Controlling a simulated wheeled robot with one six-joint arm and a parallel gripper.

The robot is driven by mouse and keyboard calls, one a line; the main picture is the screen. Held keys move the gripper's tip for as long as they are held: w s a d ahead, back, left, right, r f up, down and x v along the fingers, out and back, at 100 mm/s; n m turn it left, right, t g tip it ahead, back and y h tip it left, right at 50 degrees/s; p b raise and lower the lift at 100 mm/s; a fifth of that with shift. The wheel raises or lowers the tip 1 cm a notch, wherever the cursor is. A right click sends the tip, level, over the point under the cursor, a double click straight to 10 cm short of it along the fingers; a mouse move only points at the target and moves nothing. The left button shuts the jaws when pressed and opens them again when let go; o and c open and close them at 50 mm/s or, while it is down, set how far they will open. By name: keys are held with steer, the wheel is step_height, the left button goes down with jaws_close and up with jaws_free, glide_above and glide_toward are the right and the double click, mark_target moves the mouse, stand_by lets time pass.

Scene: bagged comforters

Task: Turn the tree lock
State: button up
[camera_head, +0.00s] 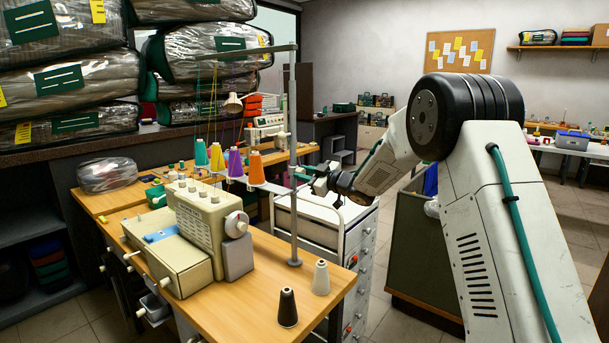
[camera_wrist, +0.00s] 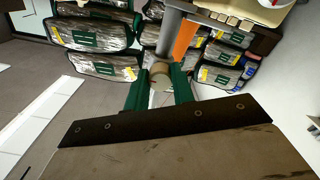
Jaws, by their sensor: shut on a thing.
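The thread tree is a grey pole (camera_head: 293,220) on the wooden sewing table, with a top bar and a tray arm carrying coloured thread cones (camera_head: 235,163). In the wrist view, the pole (camera_wrist: 171,33) runs up from a tan round lock knob (camera_wrist: 160,76). My gripper (camera_wrist: 160,90) has its green fingers on both sides of this knob and is shut on it. In the head view, my gripper (camera_head: 309,177) reaches in from the right to the pole at cone height. The lock is hidden behind the fingers there, and its turn angle cannot be told.
A cream sewing machine (camera_head: 200,227) stands left of the pole. A black cone (camera_head: 287,308) and a white cone (camera_head: 321,278) stand at the table's front right. Bagged comforters (camera_head: 75,85) fill the left shelves.

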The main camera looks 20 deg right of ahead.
steer(key=n, duration=0.4)
steer(key=shift+n, duration=0.3)
steer(key=n, duration=0.4)
steer(key=shift+n, duration=0.4)
steer(key=o, duration=1)
steer(key=shift+s+d, duration=0.1)
steer(key=v, duration=0.7)
steer(key=shift+s+d, duration=0.15)
steer(key=shift+s, duration=0.1)
steer(key=shift+f, duration=0.1)
